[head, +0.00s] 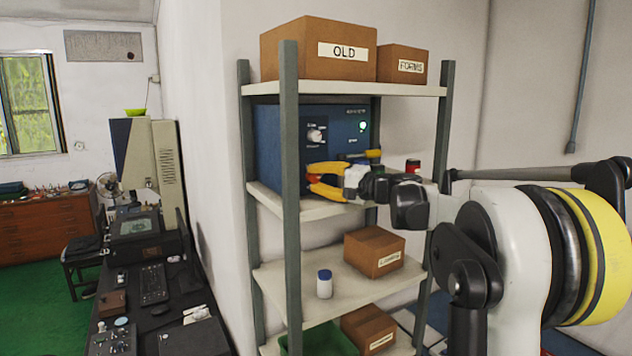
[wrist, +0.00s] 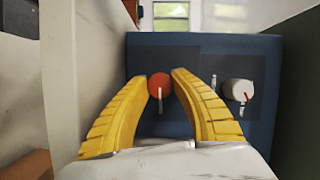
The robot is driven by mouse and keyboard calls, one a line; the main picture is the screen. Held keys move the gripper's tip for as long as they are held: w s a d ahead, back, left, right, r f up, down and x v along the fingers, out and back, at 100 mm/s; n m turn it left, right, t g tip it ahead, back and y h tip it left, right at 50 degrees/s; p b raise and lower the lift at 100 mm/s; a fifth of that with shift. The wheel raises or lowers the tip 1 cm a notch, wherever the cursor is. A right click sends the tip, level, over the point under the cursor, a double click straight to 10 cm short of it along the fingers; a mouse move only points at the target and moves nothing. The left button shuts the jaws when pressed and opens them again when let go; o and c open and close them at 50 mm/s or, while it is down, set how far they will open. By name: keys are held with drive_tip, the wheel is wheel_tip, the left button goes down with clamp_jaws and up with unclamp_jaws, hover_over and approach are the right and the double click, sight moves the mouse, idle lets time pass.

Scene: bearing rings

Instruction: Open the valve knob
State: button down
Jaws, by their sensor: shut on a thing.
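A blue box (head: 268,140) stands on a shelf of the rack; its front also shows in the wrist view (wrist: 145,52). A round red knob (wrist: 160,86) with a pale pointer is on that front, pointer towards the bottom of the wrist picture. My gripper (wrist: 166,78) has its two yellow fingertips on either side of the red knob, shut on it. I cannot tell how far the knob is turned.
A pale dial (head: 316,134) and a green light (head: 362,126) are on the box front; the dial also shows right of my fingers in the wrist view (wrist: 238,90). A grey rack post (head: 290,200) stands close to my fingers. Cartons (head: 374,252) and a white bottle (head: 324,285) are below.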

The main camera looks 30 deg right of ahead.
idle(0.4)
drive_tip(key=c, duration=1.1)
unclamp_jaws()
drive_tip(key=shift+w+a, duration=0.1)
drive_tip(key=shift+o, duration=0.2)
drive_tip(key=v, duration=1.2)
